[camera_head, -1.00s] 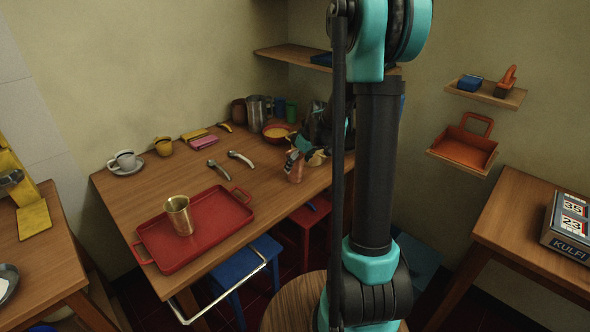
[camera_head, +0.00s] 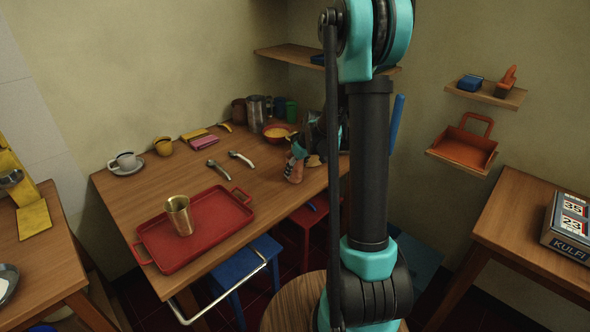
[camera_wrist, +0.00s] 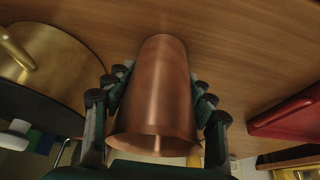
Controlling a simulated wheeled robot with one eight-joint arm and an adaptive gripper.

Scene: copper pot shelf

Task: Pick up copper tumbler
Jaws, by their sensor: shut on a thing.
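The copper tumbler (camera_wrist: 154,95) fills the middle of the wrist view, between the two fingers of my gripper (camera_wrist: 160,84). The finger pads lie against both of its sides, so my gripper is shut on it. In the head view the tumbler (camera_head: 293,173) shows at the table's front right edge, partly covered by my gripper (camera_head: 298,152). I cannot tell whether its base still touches the table.
A red tray (camera_head: 160,252) with a brass cup (camera_head: 179,215) on it lies at the table's front left. A brass round thing with a handle (camera_wrist: 50,75) is close beside my gripper. A red-orange bowl (camera_head: 278,131) stands behind.

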